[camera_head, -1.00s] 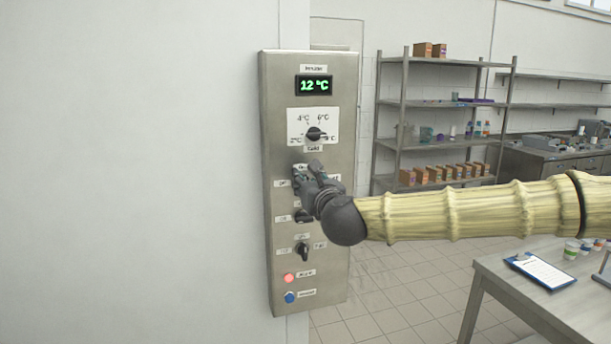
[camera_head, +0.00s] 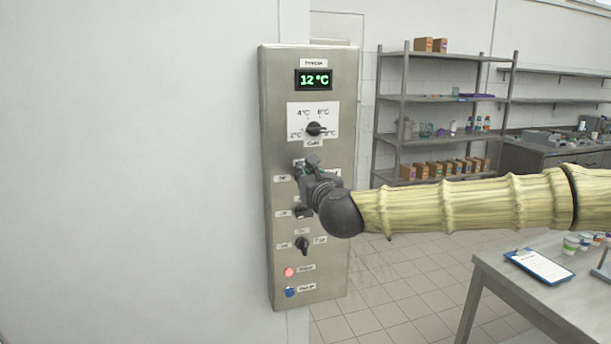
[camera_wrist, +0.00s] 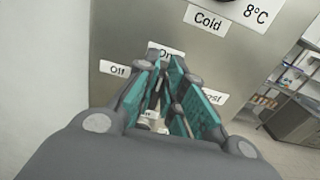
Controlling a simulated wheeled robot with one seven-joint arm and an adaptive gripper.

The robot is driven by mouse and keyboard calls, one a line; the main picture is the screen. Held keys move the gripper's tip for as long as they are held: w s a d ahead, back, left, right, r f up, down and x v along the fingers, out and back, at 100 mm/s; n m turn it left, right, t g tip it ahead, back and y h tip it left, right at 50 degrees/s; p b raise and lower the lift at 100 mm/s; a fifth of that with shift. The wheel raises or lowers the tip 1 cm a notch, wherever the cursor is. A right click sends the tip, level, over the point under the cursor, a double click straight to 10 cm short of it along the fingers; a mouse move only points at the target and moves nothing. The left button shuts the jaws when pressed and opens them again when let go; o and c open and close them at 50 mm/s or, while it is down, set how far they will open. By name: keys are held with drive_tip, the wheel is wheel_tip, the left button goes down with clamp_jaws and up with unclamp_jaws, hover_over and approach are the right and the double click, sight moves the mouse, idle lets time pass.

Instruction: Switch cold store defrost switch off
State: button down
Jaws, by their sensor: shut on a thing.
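The steel control panel (camera_head: 342,215) stands on the wall's edge, with a green 12 °C display (camera_head: 314,80) at the top. My gripper (camera_head: 306,170) is at the upper switch, below the temperature dial (camera_head: 316,129). In the wrist view my teal-padded fingers (camera_wrist: 170,100) are shut on the defrost switch, which they mostly hide. An "Off" label (camera_wrist: 115,69) shows left of the fingers, an "On" label (camera_wrist: 165,52) shows just above them and a partly covered label ending in "st" (camera_wrist: 216,96) is at right. I cannot tell the switch's exact angle.
Below my gripper are another rotary switch (camera_head: 304,212), a third one (camera_head: 302,246), a red lit button (camera_head: 289,272) and a blue button (camera_head: 290,292). A table with a clipboard (camera_head: 539,265) is at lower right. Shelving (camera_head: 445,98) stands behind.

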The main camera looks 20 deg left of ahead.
drive_tip(key=n+b, duration=0.1)
drive_tip(key=n, duration=0.2)
drive_tip(key=n+b, duration=0.2)
drive_tip(key=n, duration=0.2)
drive_tip(key=s+a+f+n+b, duration=0.1)
drive_tip(key=n+b, duration=0.1)
drive_tip(key=n, duration=0.2)
drive_tip(key=shift+a, duration=0.1)
drive_tip(key=n, duration=0.1)
drive_tip(key=n+b, duration=0.1)
drive_tip(key=n, duration=0.2)
drive_tip(key=shift+a+f+b, duration=0.15)
drive_tip(key=shift+f+b, duration=0.1)
drive_tip(key=shift+b, duration=0.05)
drive_tip(key=shift+f+n, duration=0.2)
drive_tip(key=shift+n, duration=1.1)
drive_tip(key=c, duration=1.5)
unclamp_jaws()
drive_tip(key=shift+s, duration=0.15)
